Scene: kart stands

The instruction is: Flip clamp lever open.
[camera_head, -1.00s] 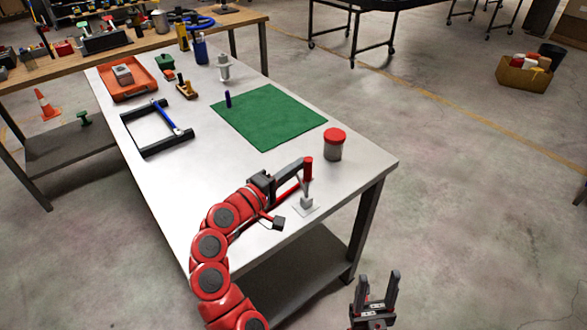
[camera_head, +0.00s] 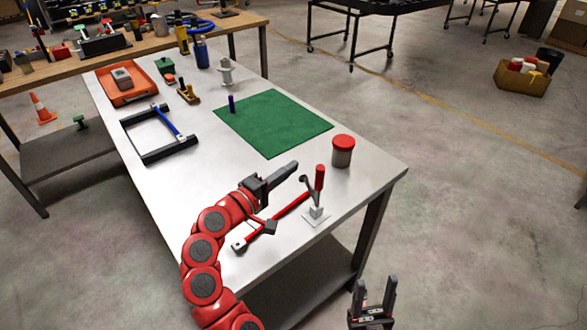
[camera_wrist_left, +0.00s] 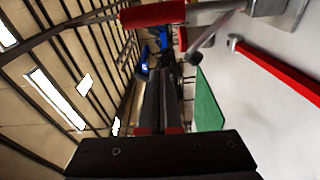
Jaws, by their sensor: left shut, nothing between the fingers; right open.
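The clamp (camera_head: 316,214) sits on the near right part of the light table, its red-handled lever (camera_head: 319,178) standing upright. In the left wrist view the red handle (camera_wrist_left: 155,14) crosses the top, with the clamp's metal arm beside it. My left gripper (camera_head: 294,166) is shut and empty, raised over the table to the left of the handle, with a gap between them. Its fingers also show in the left wrist view (camera_wrist_left: 162,90). My right gripper (camera_head: 376,284) is open and empty, off the table's near right end.
A red bar-like tool (camera_head: 285,211) lies left of the clamp, partly behind my left arm. A red-lidded jar (camera_head: 343,151) stands behind the clamp. A green mat (camera_head: 275,124), black frame (camera_head: 150,155) and orange tray (camera_head: 128,97) lie farther back.

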